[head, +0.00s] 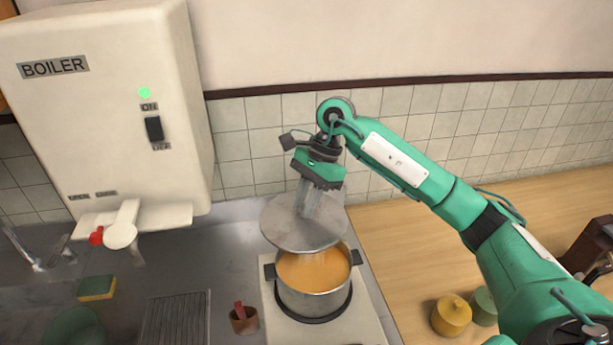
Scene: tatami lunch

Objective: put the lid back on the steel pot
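The steel pot (314,301) stands on a burner and holds orange soup (318,272). The grey lid (300,236) is in the air above the pot and set a little toward its back left, covering part of the far rim from sight. My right gripper (306,212), on the green arm from the right, points down at the middle of the lid. Its fingers appear closed around the lid's top, though the knob itself is hidden. My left gripper does not show.
A white boiler (105,110) hangs at the left above the sink counter. A sponge (97,288) and a small brown cup (243,320) lie left of the pot. Yellow (451,315) and green (484,305) lidded jars stand on the wooden counter (395,245) at right.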

